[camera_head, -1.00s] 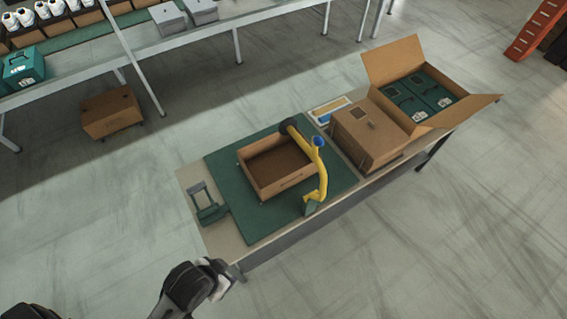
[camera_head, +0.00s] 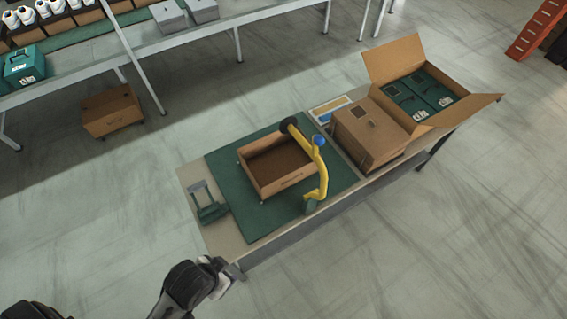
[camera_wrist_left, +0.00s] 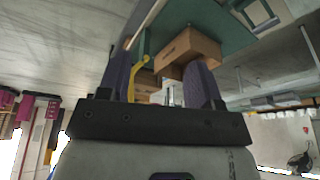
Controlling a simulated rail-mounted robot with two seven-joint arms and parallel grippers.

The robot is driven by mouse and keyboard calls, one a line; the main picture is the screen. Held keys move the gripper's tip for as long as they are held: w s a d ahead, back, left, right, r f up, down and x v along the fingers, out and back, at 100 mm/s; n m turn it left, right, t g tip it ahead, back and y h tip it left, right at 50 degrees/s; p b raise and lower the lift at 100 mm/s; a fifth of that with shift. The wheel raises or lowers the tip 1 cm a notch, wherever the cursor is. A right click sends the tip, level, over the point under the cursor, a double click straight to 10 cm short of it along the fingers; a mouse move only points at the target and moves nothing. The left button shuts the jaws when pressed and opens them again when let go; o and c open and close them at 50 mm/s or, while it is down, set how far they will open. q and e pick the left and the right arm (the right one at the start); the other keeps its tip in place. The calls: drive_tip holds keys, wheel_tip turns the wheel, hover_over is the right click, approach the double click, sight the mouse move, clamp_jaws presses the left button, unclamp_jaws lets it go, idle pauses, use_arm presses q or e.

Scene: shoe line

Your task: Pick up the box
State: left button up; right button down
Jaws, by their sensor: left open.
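Several boxes are in view. An open, empty brown box (camera_head: 276,167) sits on the green mat (camera_head: 240,218) on the table. A closed brown carton (camera_head: 366,138) stands to its right, and an open carton (camera_head: 378,62) behind that holds green boxes (camera_head: 420,92). In the left wrist view a brown box (camera_wrist_left: 188,48) lies beyond the fingers, apart from them. My left gripper (camera_wrist_left: 162,62) is open, with nothing between its fingers. My right gripper does not show.
A yellow curved tool (camera_head: 322,175) stands at the box's right side. A dark green bracket-like item (camera_head: 207,202) lies at the mat's left. A brown crate (camera_head: 111,111) is on the floor. A line bench with shoes (camera_head: 27,16) runs along the back. Floor at the front right is clear.

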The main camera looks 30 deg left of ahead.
use_arm(q)
drive_tip(key=c, duration=0.5)
drive_tip(key=shift+o, duration=0.2)
drive_tip(key=shift+a, duration=0.1)
